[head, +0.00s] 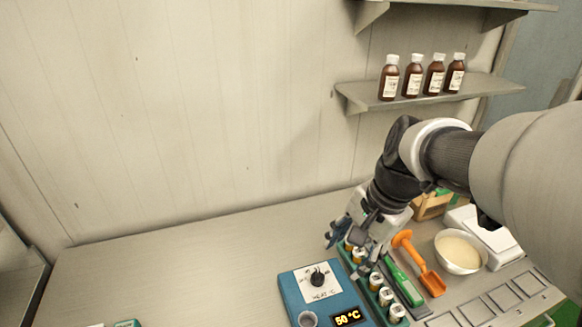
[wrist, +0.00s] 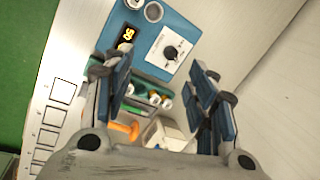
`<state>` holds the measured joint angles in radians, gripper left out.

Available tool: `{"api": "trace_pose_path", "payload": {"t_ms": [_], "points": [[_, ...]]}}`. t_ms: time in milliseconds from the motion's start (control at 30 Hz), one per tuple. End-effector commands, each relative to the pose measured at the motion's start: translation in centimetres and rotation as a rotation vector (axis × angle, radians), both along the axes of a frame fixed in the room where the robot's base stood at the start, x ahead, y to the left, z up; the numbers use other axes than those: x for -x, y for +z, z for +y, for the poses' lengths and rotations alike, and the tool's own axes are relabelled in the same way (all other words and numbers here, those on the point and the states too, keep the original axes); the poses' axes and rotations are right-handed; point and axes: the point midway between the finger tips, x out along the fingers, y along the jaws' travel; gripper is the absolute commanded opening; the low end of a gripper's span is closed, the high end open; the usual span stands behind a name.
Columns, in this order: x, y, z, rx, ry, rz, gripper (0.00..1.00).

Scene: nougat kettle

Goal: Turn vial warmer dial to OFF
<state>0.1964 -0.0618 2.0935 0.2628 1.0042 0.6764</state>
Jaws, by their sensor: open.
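The blue vial warmer (head: 289,290) stands on the bench at the lower middle of the head view, partly cut off by the frame edge. Its black dial (head: 317,279) sits on a white label plate, with a lit display (head: 348,318) reading 50 °C. In the wrist view the dial (wrist: 170,52) shows between and beyond the fingertips, and the warmer (wrist: 188,27) fills the top middle. The dial's pointer setting is too small to read surely. My gripper (head: 352,243) is open and empty, above and to the right of the dial, apart from it.
A green rack of capped vials (head: 386,298) stands right beside the warmer, below my gripper. An orange scoop (head: 428,277), a cream-filled bowl (head: 458,252) and a white device (head: 497,238) lie farther right. Brown bottles (head: 414,77) stand on a wall shelf. The bench left of the warmer is mostly clear.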

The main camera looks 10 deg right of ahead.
Motion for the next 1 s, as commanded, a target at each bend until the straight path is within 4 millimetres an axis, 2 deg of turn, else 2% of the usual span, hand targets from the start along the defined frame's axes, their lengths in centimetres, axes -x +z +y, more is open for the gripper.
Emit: {"api": "trace_pose_path", "payload": {"t_ms": [33, 200, 400, 667, 767, 1000], "points": [[-1.6, -0.7, -0.6, -0.038, -0.088, 0.044, 0.52], [-6.2, -3.5, -2.4, -0.159, -0.391, 0.169, 0.52], [-9.3, -6.5, -4.0, -0.246, -0.623, 0.273, 0.52], [-10.1, -8.4, -4.0, -0.269, -0.689, 0.302, 0.52], [-10.2, -9.9, -3.4, -0.268, -0.686, 0.303, 0.52], [-10.5, -14.9, -1.4, -0.267, -0.684, 0.304, 0.52]]}}
